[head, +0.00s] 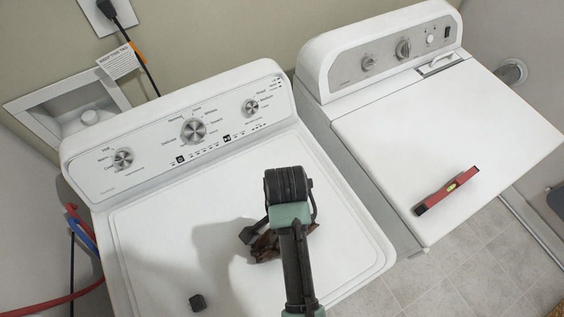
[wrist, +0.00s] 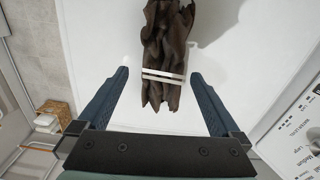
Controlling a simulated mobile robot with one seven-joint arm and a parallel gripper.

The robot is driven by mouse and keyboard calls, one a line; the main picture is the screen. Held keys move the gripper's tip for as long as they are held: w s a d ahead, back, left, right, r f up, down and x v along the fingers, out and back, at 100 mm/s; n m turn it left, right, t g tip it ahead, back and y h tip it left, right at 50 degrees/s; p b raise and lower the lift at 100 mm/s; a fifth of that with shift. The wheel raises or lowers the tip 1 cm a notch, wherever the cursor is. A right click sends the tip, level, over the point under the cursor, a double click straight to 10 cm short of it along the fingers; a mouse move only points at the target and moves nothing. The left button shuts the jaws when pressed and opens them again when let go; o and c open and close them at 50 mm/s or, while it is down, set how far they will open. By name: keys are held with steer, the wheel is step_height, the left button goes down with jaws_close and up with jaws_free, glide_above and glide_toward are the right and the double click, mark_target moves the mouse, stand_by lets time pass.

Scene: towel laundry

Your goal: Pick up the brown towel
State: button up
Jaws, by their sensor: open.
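The brown towel (wrist: 166,48) lies crumpled on the white lid of the left machine, with a pale double stripe near its lower end in the wrist view. In the head view only part of the towel (head: 266,247) shows, because my arm and gripper hide the rest. My gripper (wrist: 160,88) is open above the lid. Its two blue fingers stand apart, one on each side of the towel's striped end in the wrist view. No finger visibly touches the towel, and I cannot tell the height gap. In the head view my gripper (head: 252,234) is over the lid's middle.
The left washer (head: 170,235) has a raised control panel at its back. A small dark object (head: 197,302) lies on its lid. A second white machine (head: 400,130) stands at right with a red level (head: 447,191) on top. Much of both lids is clear.

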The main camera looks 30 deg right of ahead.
steer(key=shift+w+a+f+p, duration=0.1)
steer(key=shift+f+p, duration=0.3)
steer(key=shift+f, duration=1.2)
steer(key=shift+w+f+p, duration=0.1)
steer(key=shift+f+p, duration=0.3)
steer(key=shift+f, duration=1.15)
steer(key=shift+s, duration=0.1)
steer(key=c, duration=1.5)
